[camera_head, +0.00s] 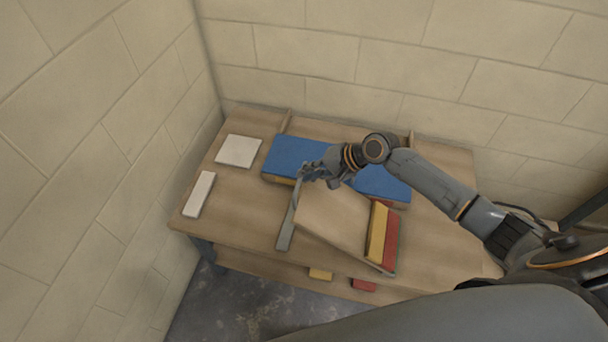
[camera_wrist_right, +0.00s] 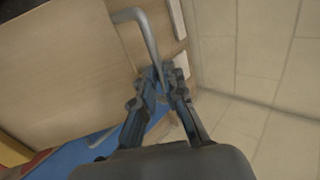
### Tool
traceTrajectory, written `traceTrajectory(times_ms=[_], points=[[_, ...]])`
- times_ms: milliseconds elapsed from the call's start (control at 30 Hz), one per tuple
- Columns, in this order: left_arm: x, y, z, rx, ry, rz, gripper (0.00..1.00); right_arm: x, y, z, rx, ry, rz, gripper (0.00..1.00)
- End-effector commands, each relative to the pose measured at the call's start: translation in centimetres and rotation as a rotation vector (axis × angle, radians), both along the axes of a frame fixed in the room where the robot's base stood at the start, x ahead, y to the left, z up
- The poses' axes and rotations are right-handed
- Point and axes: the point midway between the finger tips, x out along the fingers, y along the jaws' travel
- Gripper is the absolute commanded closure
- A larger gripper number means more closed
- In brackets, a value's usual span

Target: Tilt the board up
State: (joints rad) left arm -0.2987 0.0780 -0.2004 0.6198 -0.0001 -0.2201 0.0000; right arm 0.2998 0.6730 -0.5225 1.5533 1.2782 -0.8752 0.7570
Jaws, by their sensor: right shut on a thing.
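The wooden board (camera_head: 330,217) is near the middle of the table and looks tilted. It also shows in the right wrist view (camera_wrist_right: 60,62). A grey bent bar (camera_head: 286,232) runs along the board's left side; its bend shows in the right wrist view (camera_wrist_right: 144,34). My right gripper (camera_head: 316,173) is at the far end of this bar, by the board's far left corner. Its fingers (camera_wrist_right: 163,84) are shut on the bar. Whether the bar is fixed to the board is unclear. My left gripper is not in view.
Blue slabs (camera_head: 292,156) lie behind the board, partly hidden by my arm. Yellow (camera_head: 376,232) and red (camera_head: 390,242) blocks are at its right edge. A white square (camera_head: 238,151) and white strip (camera_head: 199,194) lie left. Walls (camera_head: 300,50) close the back and left.

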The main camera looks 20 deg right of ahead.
Motion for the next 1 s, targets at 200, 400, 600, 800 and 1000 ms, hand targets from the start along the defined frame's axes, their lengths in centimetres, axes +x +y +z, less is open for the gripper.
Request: traceTrajectory(times_ms=[200,400,600,800,1000], points=[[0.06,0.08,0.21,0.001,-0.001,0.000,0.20,-0.18,-0.41,0.61,0.015,-0.011,-0.001,1.00],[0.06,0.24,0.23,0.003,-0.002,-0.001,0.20,-0.12,-0.50,0.76,0.016,-0.013,-0.002,1.00],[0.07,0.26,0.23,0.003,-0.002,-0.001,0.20,-0.11,-0.49,0.75,0.015,-0.013,-0.001,0.98],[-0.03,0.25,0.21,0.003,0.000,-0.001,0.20,-0.22,-0.41,0.59,0.015,-0.011,-0.001,0.66],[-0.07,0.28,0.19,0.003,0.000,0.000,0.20,-0.26,-0.38,0.52,0.015,-0.008,0.000,0.66]])
